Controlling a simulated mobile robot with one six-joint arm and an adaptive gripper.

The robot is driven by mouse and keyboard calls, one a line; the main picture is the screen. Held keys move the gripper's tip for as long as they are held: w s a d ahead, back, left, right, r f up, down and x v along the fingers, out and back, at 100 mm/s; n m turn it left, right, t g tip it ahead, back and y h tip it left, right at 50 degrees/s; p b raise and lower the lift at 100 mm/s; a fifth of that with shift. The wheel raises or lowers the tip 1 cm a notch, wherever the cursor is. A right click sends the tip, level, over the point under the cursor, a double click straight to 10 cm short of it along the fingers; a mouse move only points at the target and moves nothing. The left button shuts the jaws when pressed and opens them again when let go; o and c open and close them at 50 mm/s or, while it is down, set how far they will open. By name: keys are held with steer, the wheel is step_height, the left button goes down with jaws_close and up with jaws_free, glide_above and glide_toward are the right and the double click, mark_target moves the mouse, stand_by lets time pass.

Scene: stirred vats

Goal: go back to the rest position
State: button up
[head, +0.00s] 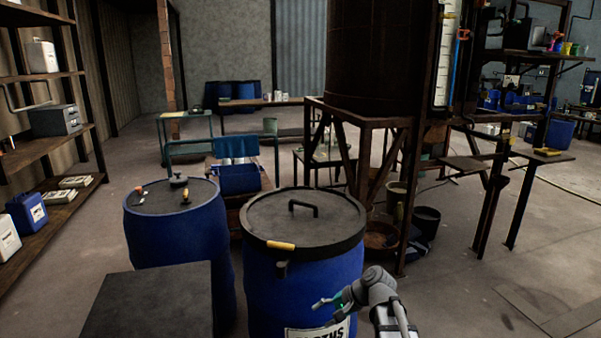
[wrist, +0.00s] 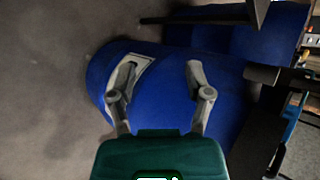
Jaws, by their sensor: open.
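My gripper (head: 326,303) is low at the bottom centre-right of the head view, in front of the right blue vat. In the wrist view my gripper (wrist: 162,78) has its two fingers spread apart with nothing between them. The right blue vat (head: 262,290) has a dark lid with a black handle (head: 303,207) and a wooden-handled tool (head: 281,245) at its front rim. The vat's blue side (wrist: 165,95) and part of its white label (wrist: 134,70) lie behind the fingers in the wrist view. I cannot tell whether a finger touches the vat.
A second blue vat (head: 185,245) stands to the left, with small items on its lid. A dark flat-topped block (head: 150,300) is at the front left. A wooden shelf (head: 75,190) runs along the left. A large tank on a stand (head: 365,115) is behind. Open floor (head: 465,290) lies right.

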steer(key=s+d+f+n+g+h, duration=0.1)
steer(key=s+d+f+n+h, duration=0.5)
steer(key=s+d+h, duration=0.45)
step_height(320, 180, up, 22)
steer(key=s+y+p, duration=0.1)
steer(key=p, duration=2)
steer(key=shift+p, duration=0.35)
steer(key=shift+f+y, duration=0.1)
steer(key=shift+y, duration=0.15)
